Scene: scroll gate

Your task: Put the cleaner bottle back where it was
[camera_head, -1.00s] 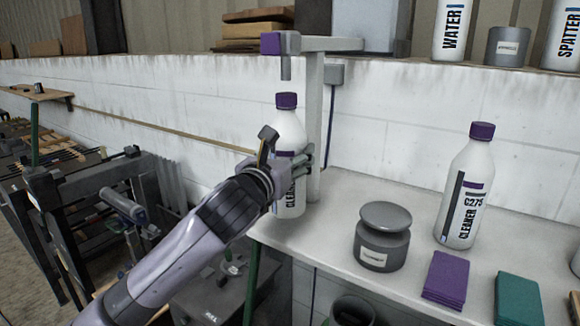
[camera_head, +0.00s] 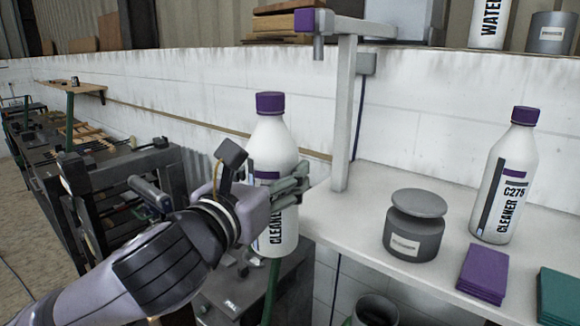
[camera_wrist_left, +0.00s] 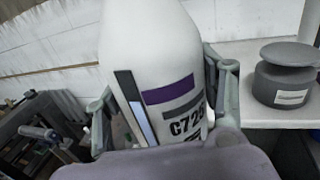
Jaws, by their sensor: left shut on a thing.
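A white cleaner bottle (camera_head: 272,150) with a purple cap is held upright by my left gripper (camera_head: 290,190), off the left end of the white shelf. In the left wrist view the bottle (camera_wrist_left: 155,70) fills the middle, its label reading C725 or similar, with fingers on both sides of it. The bottle's base reaches below the gripper in the head view. A second cleaner bottle (camera_head: 503,180), labelled C275, stands upright on the shelf at the right. My right gripper is not in view.
The white shelf (camera_head: 355,225) has bare room near its left end. A grey post with an arm (camera_head: 343,115) rises there. A grey lidded jar (camera_head: 414,228), purple cloths (camera_head: 483,272) and a teal stack (camera_head: 560,296) sit farther right. Dark racks (camera_head: 110,190) stand at the left.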

